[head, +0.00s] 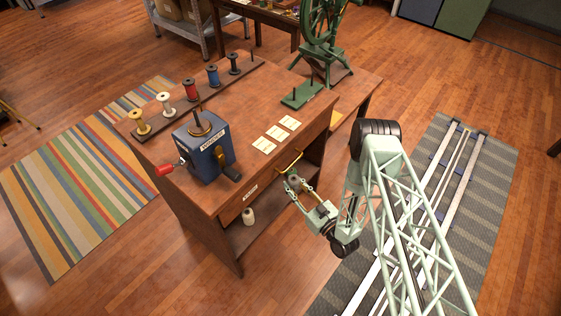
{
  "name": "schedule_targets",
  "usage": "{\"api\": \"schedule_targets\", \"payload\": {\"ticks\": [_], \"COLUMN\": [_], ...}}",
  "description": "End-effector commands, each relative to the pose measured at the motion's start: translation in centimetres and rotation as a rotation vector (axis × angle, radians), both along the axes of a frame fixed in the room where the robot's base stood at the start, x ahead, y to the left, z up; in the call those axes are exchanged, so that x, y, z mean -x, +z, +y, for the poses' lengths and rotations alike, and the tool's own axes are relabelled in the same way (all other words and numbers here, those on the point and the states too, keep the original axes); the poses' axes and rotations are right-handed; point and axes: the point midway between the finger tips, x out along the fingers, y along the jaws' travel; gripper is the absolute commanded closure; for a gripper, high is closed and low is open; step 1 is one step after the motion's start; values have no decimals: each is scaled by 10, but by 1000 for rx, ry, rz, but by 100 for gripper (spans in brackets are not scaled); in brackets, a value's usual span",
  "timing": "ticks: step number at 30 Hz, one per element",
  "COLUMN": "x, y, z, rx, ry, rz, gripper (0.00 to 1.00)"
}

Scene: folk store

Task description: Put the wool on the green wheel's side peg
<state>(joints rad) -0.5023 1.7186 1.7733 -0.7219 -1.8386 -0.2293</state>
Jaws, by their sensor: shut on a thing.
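My gripper (294,184) is in front of the counter's drawer side, just below a yellow handle (291,161). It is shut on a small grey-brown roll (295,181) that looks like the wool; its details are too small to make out. The green spinning wheel (319,35) stands at the back, beyond the counter's right part, its top cut off by the frame. A green block (301,97) with upright pegs lies on the wood in front of the wheel. My gripper is well apart from the wheel and the block.
The wooden counter (225,75) bears a rack of coloured spools (190,91), a blue winder (203,150) with a red-handled crank, and several pale cards (275,135). A white spool (248,216) stands on the lower shelf. A striped rug (80,175) lies left.

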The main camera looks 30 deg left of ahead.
Motion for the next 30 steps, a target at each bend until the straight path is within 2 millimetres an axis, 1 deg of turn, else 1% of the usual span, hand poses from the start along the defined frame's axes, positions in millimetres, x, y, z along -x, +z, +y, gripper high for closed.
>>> {"api": "schedule_targets", "payload": {"ticks": [1, 3, 8, 9, 15, 21, 30], "x": [-16, -35, -76, -87, -135, -178, -234], "y": [12, 25, 54, 62, 101, 140, 200], "z": [-5, -11, -28, -32, -59, -89, -140], "rx": [-1, -2, -1, -1, -3, -2, -1], "ry": [-23, -51, -117, -135, -217, -300, -423], "rz": [-3, -2, 0, -1, -2, -2, 0], "gripper": [81, 81, 81, 81, 81, 81, 81]}}
